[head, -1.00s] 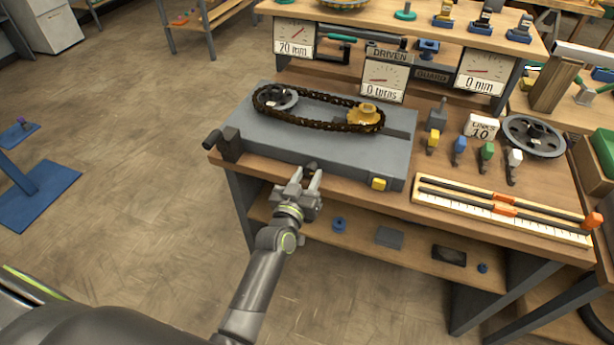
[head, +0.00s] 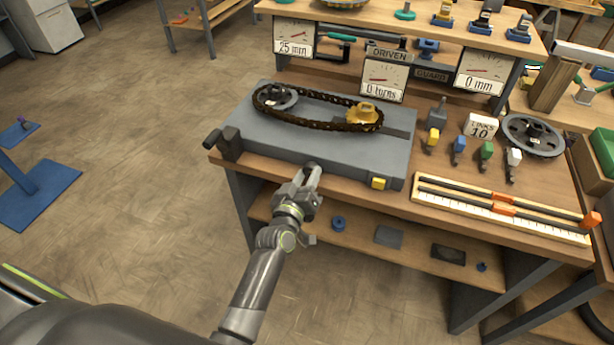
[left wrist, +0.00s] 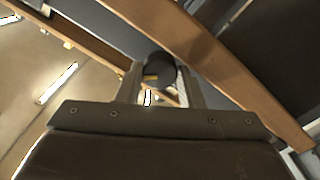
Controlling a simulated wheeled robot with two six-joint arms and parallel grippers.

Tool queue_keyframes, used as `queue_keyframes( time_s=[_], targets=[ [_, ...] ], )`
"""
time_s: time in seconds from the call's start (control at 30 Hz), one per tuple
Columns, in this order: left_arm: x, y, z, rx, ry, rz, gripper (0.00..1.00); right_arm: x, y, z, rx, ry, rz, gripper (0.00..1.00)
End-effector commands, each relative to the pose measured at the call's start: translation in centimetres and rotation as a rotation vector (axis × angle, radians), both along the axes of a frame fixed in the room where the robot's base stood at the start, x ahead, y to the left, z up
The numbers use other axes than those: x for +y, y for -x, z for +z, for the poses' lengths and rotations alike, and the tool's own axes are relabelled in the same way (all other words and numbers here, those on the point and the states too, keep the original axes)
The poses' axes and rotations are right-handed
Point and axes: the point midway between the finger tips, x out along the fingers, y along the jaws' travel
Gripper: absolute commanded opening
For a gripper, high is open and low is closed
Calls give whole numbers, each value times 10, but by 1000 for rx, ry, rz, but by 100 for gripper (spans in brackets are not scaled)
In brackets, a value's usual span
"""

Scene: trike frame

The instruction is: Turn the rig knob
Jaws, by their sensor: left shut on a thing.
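The rig (head: 270,143) is a grey block on the bench, with a dark chain (head: 318,125) looped around a grey sprocket (head: 276,98) and a yellow sprocket (head: 363,114). The dark round rig knob (left wrist: 158,66) is on the block's front side and shows between my fingers in the left wrist view. My left gripper (head: 309,177) is shut on the knob, and its jaws look rolled in the head view. The fingers hide most of the knob there. The left gauge (head: 293,38) reads 25 mm; the middle gauge (head: 383,80) reads 0 turns. My right gripper is out of view.
A black handle (head: 213,139) sticks out at the rig's left end, and a yellow block (head: 378,183) sits at its front right. A scale with orange sliders (head: 502,210) lies to the right. The lower shelf (head: 360,238) below my gripper holds small parts.

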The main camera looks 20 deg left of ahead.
Motion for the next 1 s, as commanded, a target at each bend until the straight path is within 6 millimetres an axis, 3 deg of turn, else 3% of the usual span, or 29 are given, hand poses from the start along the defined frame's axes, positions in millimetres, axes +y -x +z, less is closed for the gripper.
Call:
queue_keyframes(
  time_s=[0.13, 0.17, 0.33, 0.8, 1.0],
  targets=[
    [0, 0, 1, -2, -1, 0, 11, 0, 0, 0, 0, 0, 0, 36],
    [0, 0, 1, -2, -1, 0, 35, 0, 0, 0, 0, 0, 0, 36],
    [0, 0, 1, -2, -2, 0, 56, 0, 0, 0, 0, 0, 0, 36],
    [0, 0, -1, 2, -6, 0, 56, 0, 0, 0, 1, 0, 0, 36],
    [0, 0, -2, -1, -114, -1, 56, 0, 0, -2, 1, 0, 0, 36]
  ],
)
